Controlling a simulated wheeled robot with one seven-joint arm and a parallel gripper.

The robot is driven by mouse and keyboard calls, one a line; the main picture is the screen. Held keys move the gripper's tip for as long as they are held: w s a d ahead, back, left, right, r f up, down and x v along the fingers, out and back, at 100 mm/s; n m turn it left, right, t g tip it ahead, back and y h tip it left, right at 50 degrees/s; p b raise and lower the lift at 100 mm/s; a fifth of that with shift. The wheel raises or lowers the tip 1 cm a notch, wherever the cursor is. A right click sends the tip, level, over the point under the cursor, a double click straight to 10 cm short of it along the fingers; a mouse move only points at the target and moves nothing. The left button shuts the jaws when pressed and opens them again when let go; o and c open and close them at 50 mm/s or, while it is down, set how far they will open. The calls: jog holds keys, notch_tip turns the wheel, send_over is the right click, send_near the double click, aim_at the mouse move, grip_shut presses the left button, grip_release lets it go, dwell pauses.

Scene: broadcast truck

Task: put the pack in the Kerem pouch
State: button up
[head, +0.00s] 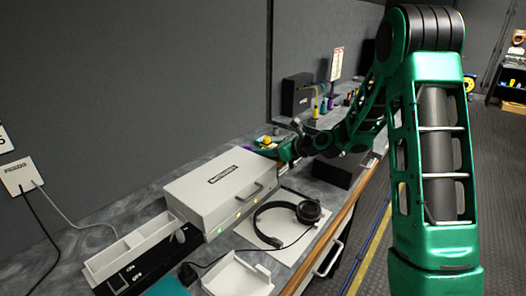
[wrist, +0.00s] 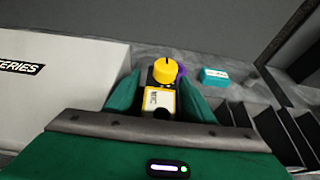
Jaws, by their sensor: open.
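My gripper (wrist: 160,92) is open, with its green fingers on either side of a dark item with a yellow round top (wrist: 165,70) and a yellow-edged white label (wrist: 160,101). The label's small print is hard to read, and I cannot tell whether this item is the pack. I cannot tell whether the fingers touch it. In the head view my gripper (head: 270,147) is low over the bench, just beyond the white box, with a bit of yellow by it. No pouch with a readable Kerem name shows.
The white batteries box (head: 222,185) stands close left of my gripper; it also shows in the wrist view (wrist: 65,75). Black upright dividers (wrist: 275,130) stand at right. A teal block (wrist: 214,77) lies behind. Headphones (head: 272,222) and a white divided tray (head: 130,250) are nearer.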

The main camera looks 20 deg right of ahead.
jog(key=v, duration=1.2)
jog(key=s+d+f+n+g+h, duration=0.1)
jog(key=s+d+n+g, duration=0.1)
jog(key=s+n, duration=0.2)
jog(key=s+d+f+n+g+h, duration=0.1)
jog(key=s+d+n+g+h, duration=0.1)
jog(key=s+n, duration=0.3)
jog(key=s+d+f+n+g+h, duration=0.1)
jog(key=s+n, duration=0.4)
jog(key=s, duration=0.5)
jog(key=shift+d+f+g+h, duration=0.2)
jog(key=shift+d+g+h, duration=0.3)
jog(key=shift+d+h, duration=0.2)
jog(key=s+d+n+g+h, duration=0.1)
jog(key=s+n, duration=0.3)
jog(key=s, duration=0.7)
jog(key=s+d+r+n+g+h, duration=0.1)
jog(key=s+d+n+g, duration=0.2)
jog(key=s, duration=0.8)
jog(key=shift+s+r+n+g, duration=0.2)
jog(key=shift+r+n+g, duration=0.1)
jog(key=shift+n+g, duration=0.25)
jog(key=shift+d, duration=0.1)
